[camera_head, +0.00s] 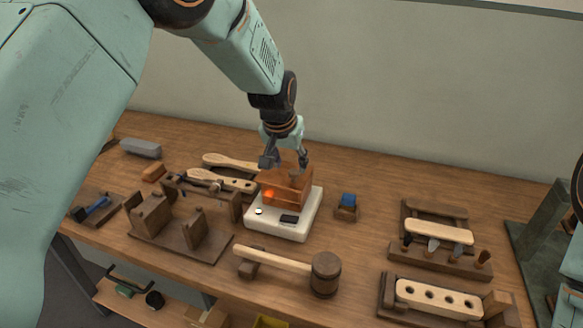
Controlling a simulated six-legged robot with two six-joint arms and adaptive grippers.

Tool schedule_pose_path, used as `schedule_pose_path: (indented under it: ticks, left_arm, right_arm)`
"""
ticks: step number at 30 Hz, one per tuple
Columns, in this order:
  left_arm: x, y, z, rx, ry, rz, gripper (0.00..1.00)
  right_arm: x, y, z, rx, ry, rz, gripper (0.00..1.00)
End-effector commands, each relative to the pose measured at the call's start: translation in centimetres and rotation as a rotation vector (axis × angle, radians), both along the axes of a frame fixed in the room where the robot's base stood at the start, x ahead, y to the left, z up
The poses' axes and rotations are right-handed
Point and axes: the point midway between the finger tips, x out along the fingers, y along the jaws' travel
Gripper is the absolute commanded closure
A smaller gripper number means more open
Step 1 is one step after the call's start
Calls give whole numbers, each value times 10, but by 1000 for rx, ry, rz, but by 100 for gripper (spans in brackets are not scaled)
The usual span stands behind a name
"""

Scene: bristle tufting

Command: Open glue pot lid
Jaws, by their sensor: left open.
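The glue pot (290,195) appears to be the brown, box-shaped vessel on a white base (287,230) in the middle of the bench. An orange glow shows at its front left. A small knob shows on its top, which seems to be the lid (294,175); the lid looks closed. My left gripper (287,161) points down just above the pot, its fingers spread with nothing between them. One finger is above the pot's left side, the other above its right rear. Whether either finger touches the lid I cannot tell. My right gripper is not in view.
A mallet (290,264) lies in front of the white base. Wooden stands and a brush rack (203,195) are to the left. A blue item (348,201) in a small holder is to the right. A tool rack (435,242) and a drilled block (437,299) stand farther right.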

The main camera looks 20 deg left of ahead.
Motion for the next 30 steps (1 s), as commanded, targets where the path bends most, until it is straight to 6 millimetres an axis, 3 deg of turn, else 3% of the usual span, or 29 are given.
schedule_pose_path:
  ticks: [6, 17, 30]
  left_arm:
    - [11, 0, -25, 0, 0, 0, 52]
    - [16, 0, -30, 0, -1, 0, 52]
    - [16, -1, -30, 0, 0, 0, 87]
  right_arm:
    - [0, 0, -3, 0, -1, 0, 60]
    - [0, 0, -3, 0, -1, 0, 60]
    - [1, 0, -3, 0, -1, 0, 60]
